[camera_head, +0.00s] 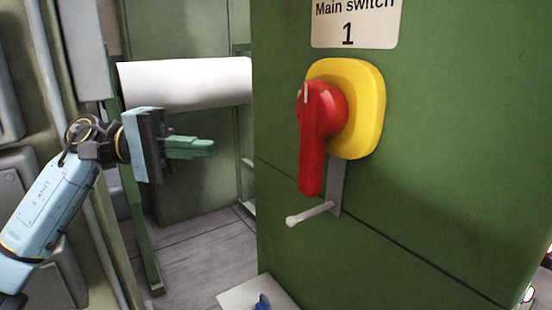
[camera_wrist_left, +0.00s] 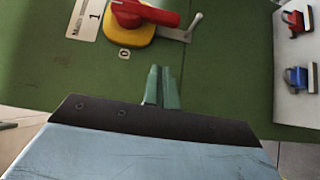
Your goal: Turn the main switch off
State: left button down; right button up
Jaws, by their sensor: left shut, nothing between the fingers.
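The main switch is a red rotary handle (camera_head: 314,140) on a yellow base plate (camera_head: 362,108), mounted on a green cabinet (camera_head: 440,160). The handle's long arm points down in the head view. A sign (camera_head: 355,22) above reads "Main switch 1". The wrist view shows the red handle (camera_wrist_left: 146,14) and yellow base (camera_wrist_left: 132,35) near the top. My left gripper (camera_head: 212,147) has green fingers, shut and empty, left of the switch and apart from it. The fingers also show in the left wrist view (camera_wrist_left: 162,70), below the switch. My right gripper is not in view.
A grey metal lever (camera_head: 312,213) sticks out below the handle. A white panel (camera_wrist_left: 296,100) carries a red padlock (camera_wrist_left: 294,22) and a blue padlock (camera_wrist_left: 297,78). A white roll (camera_head: 186,82) stands behind my left gripper. Free space lies between gripper and cabinet.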

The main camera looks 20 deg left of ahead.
aim_at(313, 142)
pick_arm(q)
jog(key=s+d+p, duration=0.1)
jog(key=d+p, duration=0.5)
jog(key=d, duration=0.7)
jog(key=shift+s+f, duration=0.1)
